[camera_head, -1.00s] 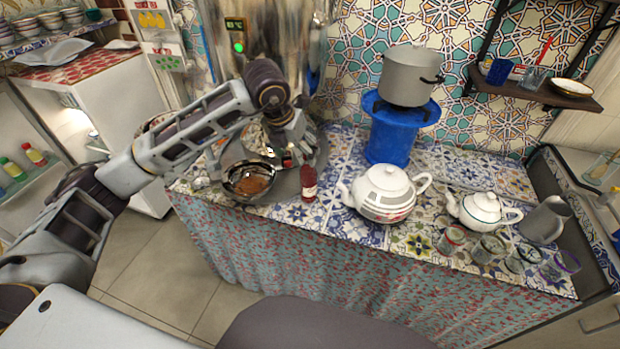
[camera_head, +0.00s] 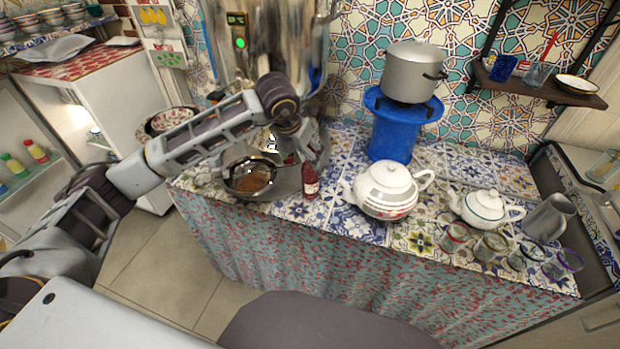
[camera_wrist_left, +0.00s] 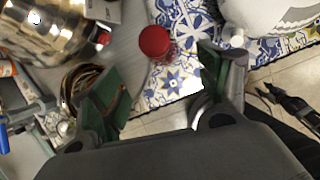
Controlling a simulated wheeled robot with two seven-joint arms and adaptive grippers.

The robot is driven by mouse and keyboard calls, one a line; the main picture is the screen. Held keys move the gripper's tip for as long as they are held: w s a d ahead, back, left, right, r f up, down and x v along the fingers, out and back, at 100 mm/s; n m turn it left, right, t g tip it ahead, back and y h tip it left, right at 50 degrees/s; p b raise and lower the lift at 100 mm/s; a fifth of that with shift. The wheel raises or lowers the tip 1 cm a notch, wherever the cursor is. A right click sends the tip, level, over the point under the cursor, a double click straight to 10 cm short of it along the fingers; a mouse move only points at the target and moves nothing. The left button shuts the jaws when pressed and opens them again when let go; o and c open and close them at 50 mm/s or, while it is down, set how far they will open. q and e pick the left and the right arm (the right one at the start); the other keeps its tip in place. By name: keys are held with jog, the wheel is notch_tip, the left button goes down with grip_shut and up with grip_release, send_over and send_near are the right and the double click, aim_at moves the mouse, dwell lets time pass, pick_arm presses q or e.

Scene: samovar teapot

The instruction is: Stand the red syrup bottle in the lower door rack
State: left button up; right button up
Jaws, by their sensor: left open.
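The red syrup bottle (camera_head: 311,182) stands upright on the tiled counter, left of the large white teapot (camera_head: 388,190). In the left wrist view its round red cap (camera_wrist_left: 154,41) shows from above, ahead of and between the two fingers. My left gripper (camera_head: 308,158) is just above and behind the bottle in the head view. In the wrist view the left gripper (camera_wrist_left: 155,88) is open, its green-padded fingers wide apart with nothing between them.
A strainer with brown contents (camera_head: 250,178) sits close left of the bottle. A tall metal samovar (camera_head: 265,45) stands behind. A blue stand (camera_head: 392,125) carries a grey pot (camera_head: 411,72). A small teapot (camera_head: 484,207) and several glasses are at the right.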

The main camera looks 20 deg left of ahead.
aim_at(307, 164)
pick_arm(q)
jog(key=shift+x, duration=1.9)
jog(key=shift+d+x, duration=0.1)
jog(key=shift+x, duration=1.15)
jog(key=shift+d+x, duration=0.15)
jog(key=shift+x, duration=1.15)
jog(key=c, duration=1.4)
jog(key=shift+c, duration=0.2)
jog(key=shift+r, duration=0.15)
jog(key=shift+r, duration=4.95)
